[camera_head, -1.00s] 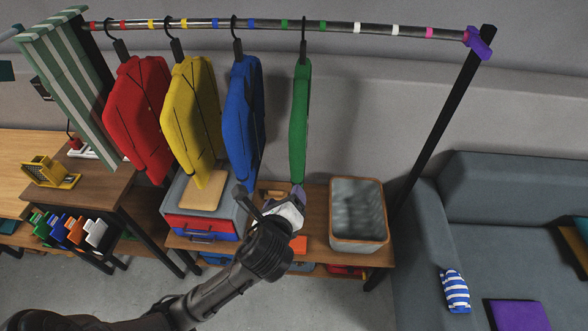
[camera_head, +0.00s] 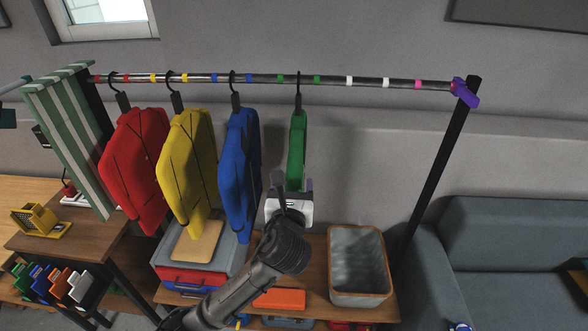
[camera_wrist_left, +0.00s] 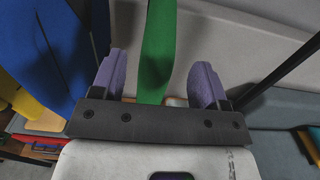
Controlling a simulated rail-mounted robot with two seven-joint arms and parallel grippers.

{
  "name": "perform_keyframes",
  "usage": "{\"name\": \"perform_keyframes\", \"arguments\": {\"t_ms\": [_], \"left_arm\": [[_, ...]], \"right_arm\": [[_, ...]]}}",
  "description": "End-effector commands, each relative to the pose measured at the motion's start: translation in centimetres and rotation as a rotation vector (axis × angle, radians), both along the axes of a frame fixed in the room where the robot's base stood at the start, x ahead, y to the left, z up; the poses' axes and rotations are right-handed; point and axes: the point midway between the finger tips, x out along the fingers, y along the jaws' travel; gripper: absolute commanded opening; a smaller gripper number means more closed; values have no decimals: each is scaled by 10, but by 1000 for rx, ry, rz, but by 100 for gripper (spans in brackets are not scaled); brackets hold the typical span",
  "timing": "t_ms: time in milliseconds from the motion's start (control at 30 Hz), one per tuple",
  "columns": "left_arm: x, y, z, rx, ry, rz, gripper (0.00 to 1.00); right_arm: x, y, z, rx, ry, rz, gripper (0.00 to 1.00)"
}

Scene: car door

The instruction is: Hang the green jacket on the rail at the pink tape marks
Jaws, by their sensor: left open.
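The green jacket (camera_head: 297,150) hangs edge-on from a black hook on the metal rail (camera_head: 350,81), between two green tape marks. A pink tape mark (camera_head: 418,84) is near the rail's right end, right of two white marks. My left gripper (camera_head: 291,184) is open at the jacket's lower end. In the left wrist view, the purple fingers of my left gripper (camera_wrist_left: 158,68) stand either side of the green jacket (camera_wrist_left: 157,45), with gaps on both sides. How deep the jacket reaches between them is unclear. My right gripper is not in view.
Blue (camera_head: 240,145), yellow (camera_head: 187,160) and red (camera_head: 137,165) jackets hang to the left. The rail is clear rightward up to the purple end piece (camera_head: 465,92) and black post (camera_head: 437,170). A grey bin (camera_head: 357,292) stands on the bench below.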

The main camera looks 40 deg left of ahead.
Motion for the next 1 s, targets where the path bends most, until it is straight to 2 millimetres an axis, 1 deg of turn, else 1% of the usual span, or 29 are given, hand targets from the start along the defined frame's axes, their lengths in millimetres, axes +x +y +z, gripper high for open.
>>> {"name": "perform_keyframes", "arguments": {"t_ms": [33, 200, 400, 600, 933, 1000], "left_arm": [[7, 6, 1, -1, 1, 1, 68], [28, 20, 1, 0, 1, 1, 68], [45, 32, 1, -2, -1, -1, 68], [52, 37, 0, -2, 0, -2, 68], [53, 38, 0, -2, 0, -2, 68], [53, 38, 0, -2, 0, -2, 62]], "right_arm": [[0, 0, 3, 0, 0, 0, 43], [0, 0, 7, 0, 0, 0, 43], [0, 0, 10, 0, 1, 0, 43], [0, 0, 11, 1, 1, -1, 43], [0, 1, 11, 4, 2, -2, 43], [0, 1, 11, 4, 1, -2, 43]]}}
